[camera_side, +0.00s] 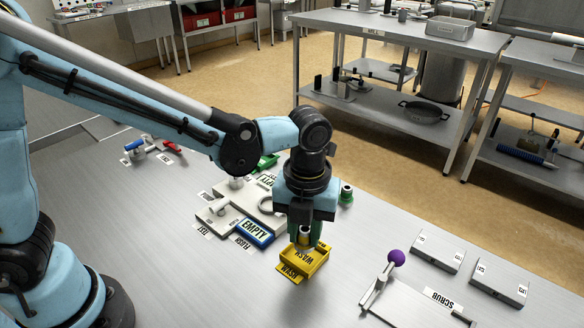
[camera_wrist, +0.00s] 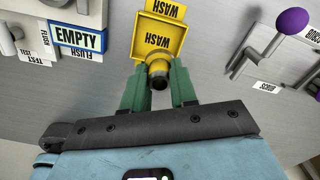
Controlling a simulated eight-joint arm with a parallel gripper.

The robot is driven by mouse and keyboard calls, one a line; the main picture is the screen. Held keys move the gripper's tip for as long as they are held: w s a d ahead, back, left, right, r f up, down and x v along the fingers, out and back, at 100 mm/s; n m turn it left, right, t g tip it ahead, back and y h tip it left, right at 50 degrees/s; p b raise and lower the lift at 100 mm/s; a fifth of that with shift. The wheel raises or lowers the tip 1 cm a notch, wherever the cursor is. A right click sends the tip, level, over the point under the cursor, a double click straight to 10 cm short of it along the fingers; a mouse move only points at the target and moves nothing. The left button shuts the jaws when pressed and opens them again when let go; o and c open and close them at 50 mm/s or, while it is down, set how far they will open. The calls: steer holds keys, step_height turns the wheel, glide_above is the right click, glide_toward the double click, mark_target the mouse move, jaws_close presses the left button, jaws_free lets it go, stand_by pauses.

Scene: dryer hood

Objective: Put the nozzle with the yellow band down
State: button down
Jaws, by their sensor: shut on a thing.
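My gripper (camera_side: 303,236) points down over the yellow tray marked WASH (camera_side: 319,262). In the wrist view its two green fingers (camera_wrist: 158,88) are shut on the nozzle with the yellow band (camera_wrist: 157,66), a short metal tube with a dark open end towards the camera. The nozzle is partly visible between the fingers in the side view (camera_side: 303,239). The yellow tray also shows in the wrist view (camera_wrist: 141,39), just beyond the nozzle. I cannot tell whether the nozzle touches the tray floor.
A green-banded piece (camera_side: 346,194) stands behind my gripper. A purple-knobbed lever (camera_side: 396,257) and two grey boxes are at right. Bare metal lies in front.

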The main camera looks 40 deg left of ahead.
mark_target(305, 243)
steer(key=shift+w+a+f, duration=0.35)
steer(key=shift+w+f, duration=0.05)
steer(key=shift+w, duration=0.1)
steer(key=shift+f, duration=2)
steer(key=shift+f, duration=0.1)
steer(key=c, duration=1.2)
jaws_free()
steer(key=shift+o, duration=0.2)
